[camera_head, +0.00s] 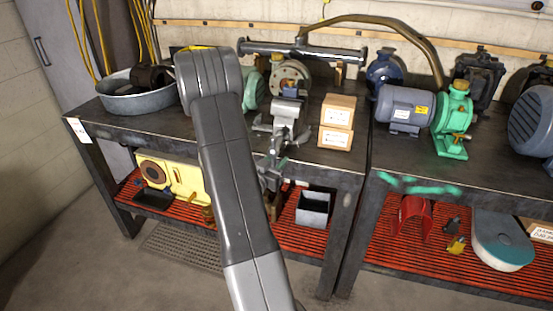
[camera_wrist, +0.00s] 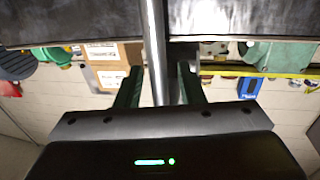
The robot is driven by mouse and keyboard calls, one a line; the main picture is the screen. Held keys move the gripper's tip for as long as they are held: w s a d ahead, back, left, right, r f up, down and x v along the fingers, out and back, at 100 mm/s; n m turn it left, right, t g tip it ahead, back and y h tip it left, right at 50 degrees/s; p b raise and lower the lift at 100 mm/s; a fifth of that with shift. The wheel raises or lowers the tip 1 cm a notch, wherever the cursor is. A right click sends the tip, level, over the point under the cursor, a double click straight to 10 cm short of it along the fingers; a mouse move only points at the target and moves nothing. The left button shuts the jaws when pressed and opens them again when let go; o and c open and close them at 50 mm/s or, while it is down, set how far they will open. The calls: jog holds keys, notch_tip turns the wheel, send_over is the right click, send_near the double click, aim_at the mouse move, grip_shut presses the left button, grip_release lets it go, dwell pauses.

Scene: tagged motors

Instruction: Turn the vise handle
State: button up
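The vise (camera_head: 287,112) stands near the front edge of the left workbench in the head view, partly behind my arm. In the wrist view, a bright metal rod (camera_wrist: 156,45), apparently the vise handle, runs from the top edge down between the fingers of my gripper (camera_wrist: 160,72). The two dark green fingers stand apart on either side of the rod. A narrow gap shows on each side, so the gripper looks open around it. In the head view my arm hides much of the area around the handle, and the gripper is not clearly seen.
Cardboard boxes (camera_head: 337,122) stand right of the vise. A metal basin (camera_head: 137,93) is at the bench's left end. A grey motor with a green pump (camera_head: 453,118) stands on the right bench. A yellow unit (camera_head: 172,180) and a metal bin (camera_head: 313,208) are on the red lower shelf.

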jog(key=shift+w+d, duration=0.15)
jog(key=shift+w, duration=0.05)
grip_shut()
dwell(0.3)
